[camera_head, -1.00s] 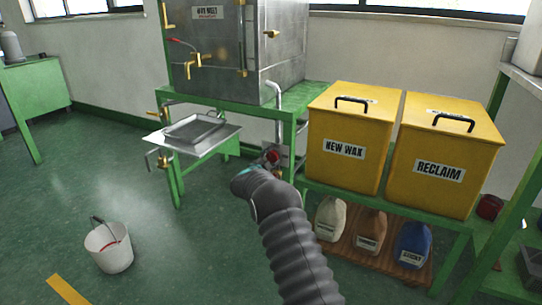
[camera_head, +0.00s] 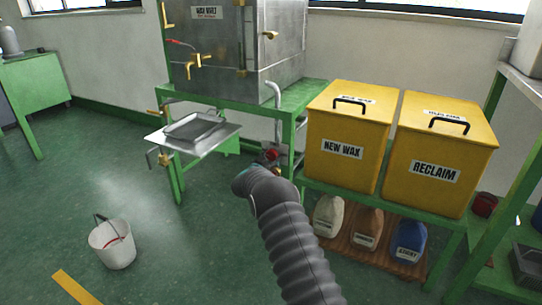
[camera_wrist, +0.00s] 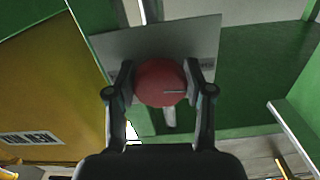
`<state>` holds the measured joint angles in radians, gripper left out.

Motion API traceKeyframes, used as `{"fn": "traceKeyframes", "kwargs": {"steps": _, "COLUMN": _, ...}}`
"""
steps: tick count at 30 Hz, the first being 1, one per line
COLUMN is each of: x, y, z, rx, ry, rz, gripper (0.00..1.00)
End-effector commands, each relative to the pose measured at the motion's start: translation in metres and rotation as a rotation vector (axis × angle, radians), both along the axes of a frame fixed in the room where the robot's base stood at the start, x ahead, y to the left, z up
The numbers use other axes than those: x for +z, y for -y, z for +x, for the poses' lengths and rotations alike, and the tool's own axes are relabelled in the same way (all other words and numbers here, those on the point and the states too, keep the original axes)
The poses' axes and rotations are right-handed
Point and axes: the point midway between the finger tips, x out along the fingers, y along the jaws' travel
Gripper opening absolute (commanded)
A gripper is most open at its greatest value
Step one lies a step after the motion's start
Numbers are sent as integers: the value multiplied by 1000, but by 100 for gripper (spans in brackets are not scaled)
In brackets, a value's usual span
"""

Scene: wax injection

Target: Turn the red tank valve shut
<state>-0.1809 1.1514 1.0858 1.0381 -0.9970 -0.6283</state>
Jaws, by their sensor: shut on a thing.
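The red tank valve (camera_wrist: 160,84) is a round red knob in the middle of the wrist view, in front of a grey plate (camera_wrist: 112,45). My gripper (camera_wrist: 160,90) is shut on it, with one finger at each side of the knob. In the head view the red valve (camera_head: 271,154) shows as a small red spot just beyond the end of my arm, below the green stand. My arm hides most of the gripper there. I cannot tell how far the valve is turned.
The yellow NEW WAX bin (camera_head: 345,140) and RECLAIM bin (camera_head: 436,165) stand close on the right. A metal tray (camera_head: 195,129) sits on a ledge (camera_head: 217,141) at the left. A white bucket (camera_head: 112,246) stands on the floor. Open floor lies to the left.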

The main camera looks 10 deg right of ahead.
Motion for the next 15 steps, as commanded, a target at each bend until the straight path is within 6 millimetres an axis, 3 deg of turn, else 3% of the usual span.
{"fn": "traceKeyframes", "kwargs": {"steps": 15, "x": 1, "y": 0, "z": 0, "rx": 2, "ry": -76, "rz": -107, "gripper": 17}}
